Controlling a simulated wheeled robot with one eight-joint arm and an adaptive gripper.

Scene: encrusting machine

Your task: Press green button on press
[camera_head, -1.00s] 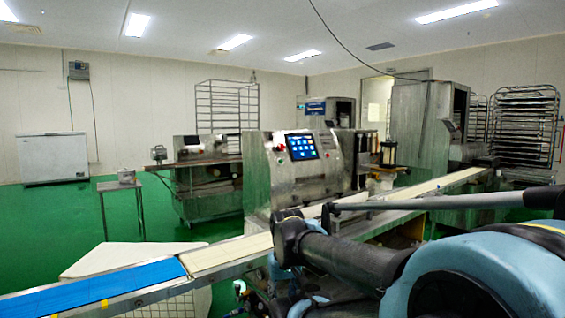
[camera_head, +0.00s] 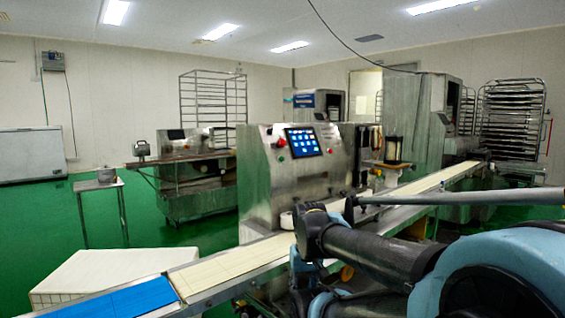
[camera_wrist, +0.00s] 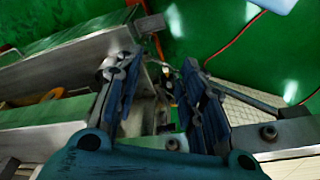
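The steel press (camera_head: 258,190) stands behind the conveyor, near the middle of the head view. Its slanted panel carries a lit blue touchscreen (camera_head: 303,142). A small red button (camera_head: 281,143) sits left of the screen. A green spot (camera_head: 281,156) shows just below it, too small to make out clearly. In the wrist view my gripper (camera_wrist: 161,75) is open, its two dark blue fingers apart with nothing held between them. It hangs above the conveyor frame and floor. No press button can be made out in the wrist view.
A conveyor with a cream belt (camera_head: 225,265) and a blue section (camera_head: 135,302) runs across the front of the press. A white crate (camera_head: 100,270) stands at the lower left. A small table (camera_head: 97,184) stands farther back. Green floor lies open at left.

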